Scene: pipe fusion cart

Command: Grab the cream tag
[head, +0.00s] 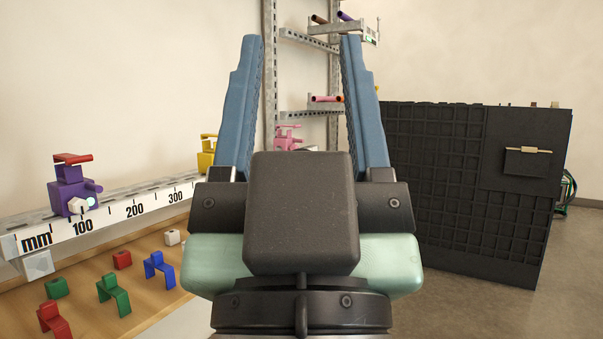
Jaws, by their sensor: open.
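A thin cream strip, which looks like the cream tag (529,150), shows at the top of a small black pocket (527,163) on the face of a large black panel (450,190) at the right. Only its narrow upper edge is visible; the pocket seems to hide the rest. My gripper (301,42) is in the middle of the head view, with its two blue fingers pointing up and wide apart. It is open, nothing shows between the fingers, and it is left of the tag and apart from it.
A rail with a mm scale (135,211) carries a purple clamp (70,190) and a yellow clamp (207,152) at left. Below, a wooden shelf (90,300) holds several small coloured blocks and clips. A metal rack (335,70) with coloured tubes stands behind my gripper. Floor shows at far right.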

